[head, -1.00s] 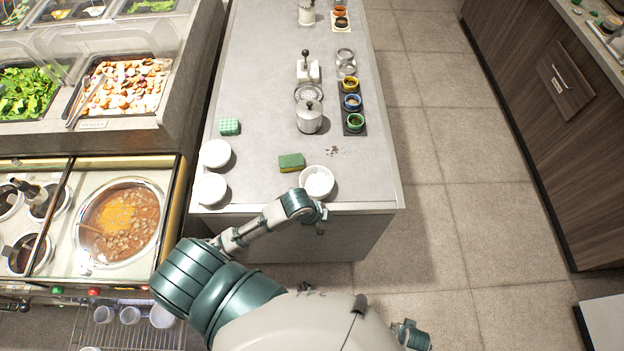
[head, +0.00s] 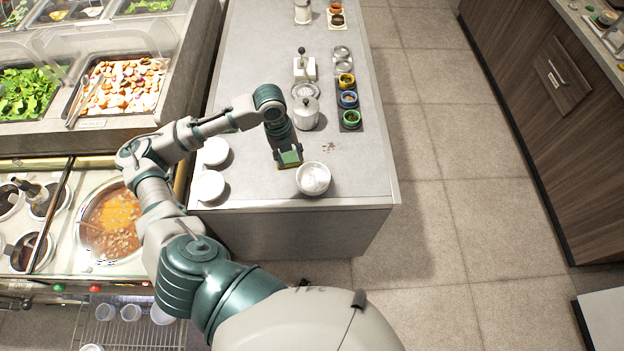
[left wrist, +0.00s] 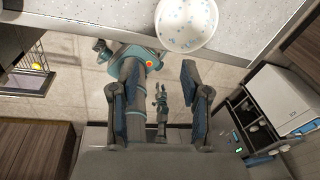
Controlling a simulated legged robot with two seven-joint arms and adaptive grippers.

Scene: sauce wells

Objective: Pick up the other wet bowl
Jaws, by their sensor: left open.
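A white bowl (head: 313,179) stands at the counter's front edge, with speckles inside. In the left wrist view a white bowl (left wrist: 187,22) with blue drops shows at the top edge, partly cut off. Two more white bowls, one behind (head: 214,151) and one in front (head: 208,187), stand at the counter's left edge. My left gripper (head: 288,154) points down just behind and left of the speckled bowl, over the green sponge, which it largely hides. Its fingers (left wrist: 153,90) are apart and hold nothing. My right gripper cannot be made out clearly.
A lidded metal pot (head: 306,114) and a dark tray (head: 349,127) with coloured sauce cups stand farther back on the grey counter (head: 260,191). A soup well (head: 112,225) is at the left. The counter is clear right of the speckled bowl.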

